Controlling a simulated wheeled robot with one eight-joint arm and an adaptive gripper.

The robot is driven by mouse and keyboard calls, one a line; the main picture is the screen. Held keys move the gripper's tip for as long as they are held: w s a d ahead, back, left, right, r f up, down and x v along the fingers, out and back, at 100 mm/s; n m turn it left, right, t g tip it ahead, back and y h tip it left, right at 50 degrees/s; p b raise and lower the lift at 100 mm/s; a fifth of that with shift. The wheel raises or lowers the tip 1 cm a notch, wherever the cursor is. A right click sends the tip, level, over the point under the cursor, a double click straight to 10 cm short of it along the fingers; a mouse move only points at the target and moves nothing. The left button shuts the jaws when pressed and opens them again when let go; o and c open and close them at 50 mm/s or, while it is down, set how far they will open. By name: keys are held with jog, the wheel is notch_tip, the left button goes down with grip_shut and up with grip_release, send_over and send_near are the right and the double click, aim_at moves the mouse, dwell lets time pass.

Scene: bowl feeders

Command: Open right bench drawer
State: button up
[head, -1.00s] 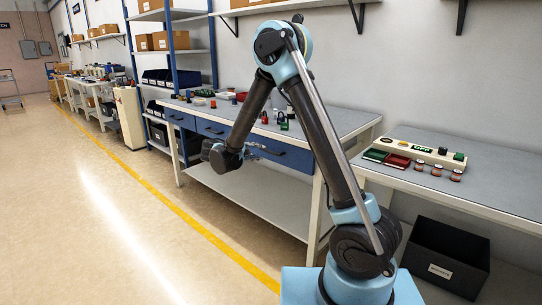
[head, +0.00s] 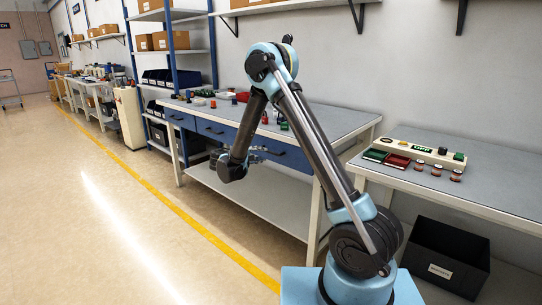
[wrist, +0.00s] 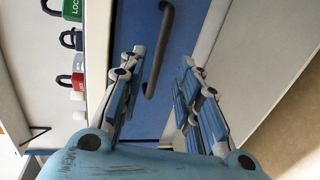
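The right bench drawer (head: 290,156) has a blue front in the bench, and it looks shut. Its dark bar handle (wrist: 160,50) shows in the wrist view against the blue drawer front (wrist: 190,30). In the wrist view, the two fingers of my gripper (wrist: 163,65) are apart with nothing held. The handle lies between their lines, nearer the left finger; I cannot tell whether they touch it.
The bench top (head: 335,122) carries padlocks, including a red one (wrist: 72,80). Two more blue drawers sit to the left, the middle one (head: 211,129) beside this drawer. A lower shelf (head: 245,190) runs below. The floor in front (head: 110,220) is clear.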

aim_at(269, 152)
jog(key=x, duration=0.8)
